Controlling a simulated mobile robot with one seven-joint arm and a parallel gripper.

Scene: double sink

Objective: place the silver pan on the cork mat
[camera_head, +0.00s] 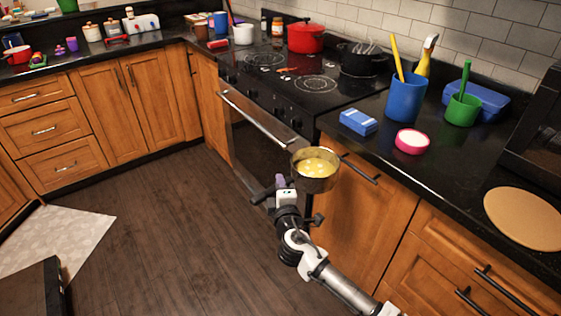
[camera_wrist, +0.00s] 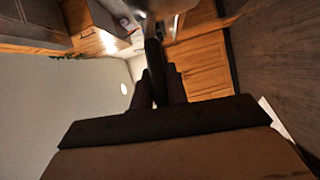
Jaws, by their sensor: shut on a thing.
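The silver pan (camera_head: 313,184) has yellow contents with pale pieces in it. It is held in the air in front of the oven and the cabinet beside it, and looks about level. My gripper (camera_head: 282,184) is at the pan's left side, shut on the pan; the exact grip on its handle is hard to make out. In the wrist view the dark fingers of my gripper (camera_wrist: 160,85) are close together, with a dark bar beyond them. The round tan cork mat (camera_head: 524,218) lies bare on the black counter at the right, apart from the pan.
A pink-rimmed bowl (camera_head: 412,141), blue box (camera_head: 358,122), blue utensil cup (camera_head: 405,97) and green cup (camera_head: 463,109) stand on the right counter (camera_head: 445,175). A dark appliance (camera_head: 534,125) stands behind the mat. The cabinet handle (camera_head: 360,170) juts out near the pan.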

